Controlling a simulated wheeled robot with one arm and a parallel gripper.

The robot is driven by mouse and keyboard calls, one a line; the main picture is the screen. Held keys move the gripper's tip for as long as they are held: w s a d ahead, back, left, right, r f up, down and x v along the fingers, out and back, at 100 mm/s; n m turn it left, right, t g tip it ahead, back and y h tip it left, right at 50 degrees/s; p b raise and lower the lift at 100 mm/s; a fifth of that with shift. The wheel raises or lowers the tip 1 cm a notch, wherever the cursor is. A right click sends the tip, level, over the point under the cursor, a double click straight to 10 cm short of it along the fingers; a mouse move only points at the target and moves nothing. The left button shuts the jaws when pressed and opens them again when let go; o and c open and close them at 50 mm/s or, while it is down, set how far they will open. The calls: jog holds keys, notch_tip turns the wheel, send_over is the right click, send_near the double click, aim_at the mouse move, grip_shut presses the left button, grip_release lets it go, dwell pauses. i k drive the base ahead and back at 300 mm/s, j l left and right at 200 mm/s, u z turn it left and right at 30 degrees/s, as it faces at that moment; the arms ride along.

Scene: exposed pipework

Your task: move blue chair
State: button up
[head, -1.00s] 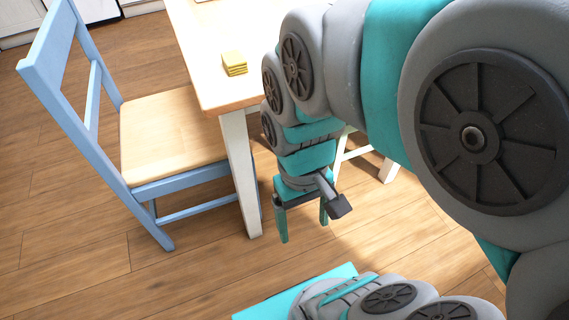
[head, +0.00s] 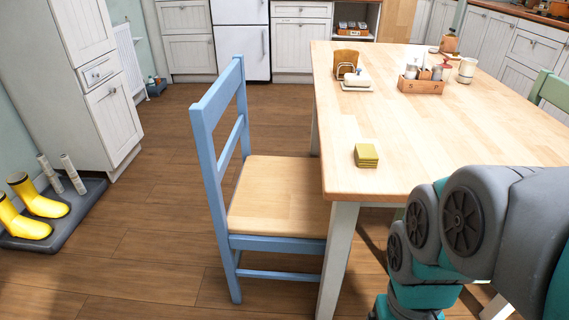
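The blue chair (head: 206,140) stands upright on the wooden floor at the left side of the table. It has a blue frame and a pale wood seat (head: 275,196), and its right part is tucked under the table edge. The wooden table (head: 440,120) has white legs, one of them in front of the chair's right side. My arm hangs at the lower right, in front of the table's near edge. My gripper is below the bottom edge of the picture.
Yellow boots (head: 38,200) stand on a dark tray at the left by a white cabinet (head: 90,70). A condiment caddy (head: 420,84) is farther back. Floor left of and behind the chair is clear.

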aim_at(275, 197)
jog(key=i+j, duration=0.1)
jog(key=j, duration=0.5)
jog(key=i+j, duration=0.1)
jog(key=j, duration=0.5)
jog(key=i+j, duration=0.15)
jog(key=j, duration=0.45)
jog(key=i+j, duration=0.1)
jog(key=j, duration=0.5)
jog(key=i+j, duration=0.1)
jog(key=j, duration=0.5)
jog(key=i+j, duration=0.1)
jog(key=j, duration=0.5)
jog(key=l, duration=0.4)
jog(key=z, duration=0.05)
